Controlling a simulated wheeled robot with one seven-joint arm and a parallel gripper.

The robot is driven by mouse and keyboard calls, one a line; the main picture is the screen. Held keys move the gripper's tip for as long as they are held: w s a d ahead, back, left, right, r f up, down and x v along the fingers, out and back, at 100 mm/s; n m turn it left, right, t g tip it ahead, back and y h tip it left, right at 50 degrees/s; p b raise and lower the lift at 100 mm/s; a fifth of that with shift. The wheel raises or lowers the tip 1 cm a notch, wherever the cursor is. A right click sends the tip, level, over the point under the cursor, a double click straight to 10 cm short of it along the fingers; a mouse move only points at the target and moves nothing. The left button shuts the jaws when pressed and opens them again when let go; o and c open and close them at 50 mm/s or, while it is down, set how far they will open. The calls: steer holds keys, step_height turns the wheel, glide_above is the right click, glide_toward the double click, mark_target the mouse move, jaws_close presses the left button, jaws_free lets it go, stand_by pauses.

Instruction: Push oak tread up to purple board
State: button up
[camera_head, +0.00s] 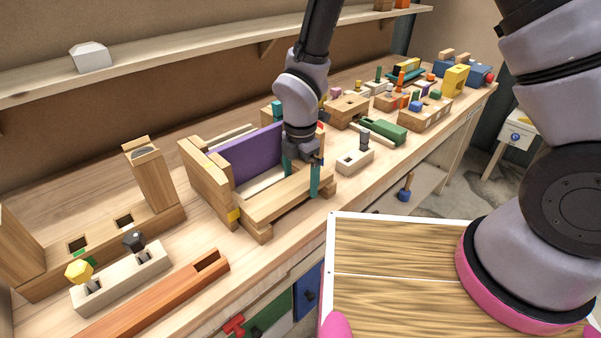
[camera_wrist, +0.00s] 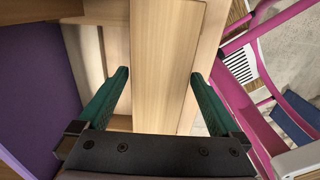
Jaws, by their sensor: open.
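The purple board (camera_head: 258,157) stands upright in a wooden frame on the bench. It fills the left of the wrist view (camera_wrist: 35,90). The oak tread (camera_head: 275,201), a light wood plank, lies flat in front of it, apart from it with a pale strip between. In the wrist view the tread (camera_wrist: 165,65) runs lengthwise between my fingertips. My gripper (camera_head: 301,182) is open over the tread's right part, one teal finger on the purple board's side and one on the front side. My gripper also shows in the wrist view (camera_wrist: 160,75). Whether the fingers touch the tread I cannot tell.
The frame's wooden end blocks (camera_head: 207,180) stand at the left. A pale block with a grey peg (camera_head: 354,160) sits right of my gripper. A long reddish wood bar (camera_head: 160,295) lies at the front left. Several blocks and toys crowd the bench's far right.

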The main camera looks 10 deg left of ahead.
steer(key=c, duration=1.5)
steer(key=shift+w+a, duration=1.25)
steer(key=shift+a, duration=0.2)
steer(key=shift+w+a, duration=1.2)
steer(key=shift+a, duration=0.25)
steer(key=o, duration=1.5)
steer(key=shift+r, duration=0.1)
